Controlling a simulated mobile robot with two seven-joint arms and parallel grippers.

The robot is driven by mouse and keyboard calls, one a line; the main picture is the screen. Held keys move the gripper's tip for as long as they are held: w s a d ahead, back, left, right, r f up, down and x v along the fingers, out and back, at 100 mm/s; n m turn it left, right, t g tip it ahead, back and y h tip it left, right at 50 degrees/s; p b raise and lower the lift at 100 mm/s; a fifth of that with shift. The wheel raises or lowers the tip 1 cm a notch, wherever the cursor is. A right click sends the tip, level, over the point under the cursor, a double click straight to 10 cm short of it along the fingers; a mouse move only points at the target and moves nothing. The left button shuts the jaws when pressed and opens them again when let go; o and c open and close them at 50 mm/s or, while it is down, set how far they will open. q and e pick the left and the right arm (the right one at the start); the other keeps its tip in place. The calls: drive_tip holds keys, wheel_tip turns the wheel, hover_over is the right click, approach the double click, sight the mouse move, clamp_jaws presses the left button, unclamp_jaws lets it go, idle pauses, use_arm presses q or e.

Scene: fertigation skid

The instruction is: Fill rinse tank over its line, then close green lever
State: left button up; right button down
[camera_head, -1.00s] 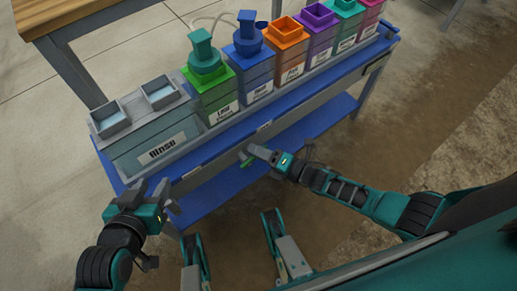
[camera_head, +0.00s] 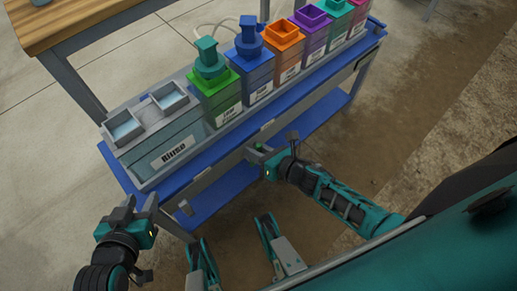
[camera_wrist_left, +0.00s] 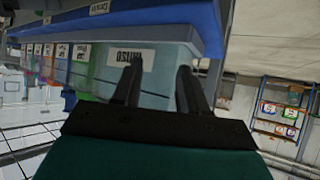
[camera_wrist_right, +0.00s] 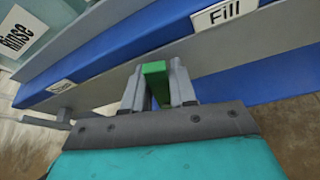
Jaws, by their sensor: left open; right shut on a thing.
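The grey rinse tank (camera_head: 197,132) stands at the left end of the blue bench, with two open tops showing pale blue water. Its level against a line cannot be read. My right gripper (camera_head: 262,150) is shut on the green lever (camera_wrist_right: 155,82) at the bench's front rail, beside the "Fill" label (camera_wrist_right: 224,13). The lever stands upright between the fingers in the right wrist view. My left gripper (camera_head: 140,208) is open and empty, in front of the bench's left end. The left wrist view shows its spread fingers (camera_wrist_left: 160,85) before the Rinse label (camera_wrist_left: 129,60).
Several coloured tanks stand in a row right of the rinse tank, the green (camera_head: 217,100) and blue (camera_head: 252,75) ones with raised tops. A grey handle (camera_head: 185,207) sticks out of the front rail at left. A wooden table (camera_head: 80,25) is behind. Floor at right is clear.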

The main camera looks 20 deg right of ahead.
drive_tip(key=shift+s+a+n+h+b, duration=0.1)
drive_tip(key=shift+a+n+h+b, duration=0.1)
drive_tip(key=shift+n+h+b, duration=0.25)
drive_tip(key=shift+a+n+h, duration=0.15)
drive_tip(key=shift+n+h, duration=0.1)
drive_tip(key=shift+n, duration=0.1)
use_arm(q)
drive_tip(key=shift+w+d+f+b, duration=0.2)
drive_tip(key=shift+d+f+b, duration=0.1)
drive_tip(key=shift+d+b, duration=0.15)
use_arm(e)
drive_tip(key=shift+s+a+n, duration=0.1)
drive_tip(key=shift+n, duration=0.2)
drive_tip(key=shift+r+t, duration=0.1)
drive_tip(key=shift+t, duration=0.2)
drive_tip(key=c, duration=1)
unclamp_jaws()
drive_tip(key=shift+a, duration=0.1)
use_arm(q)
drive_tip(key=shift+r, duration=0.1)
use_arm(e)
drive_tip(key=shift+s, duration=0.1)
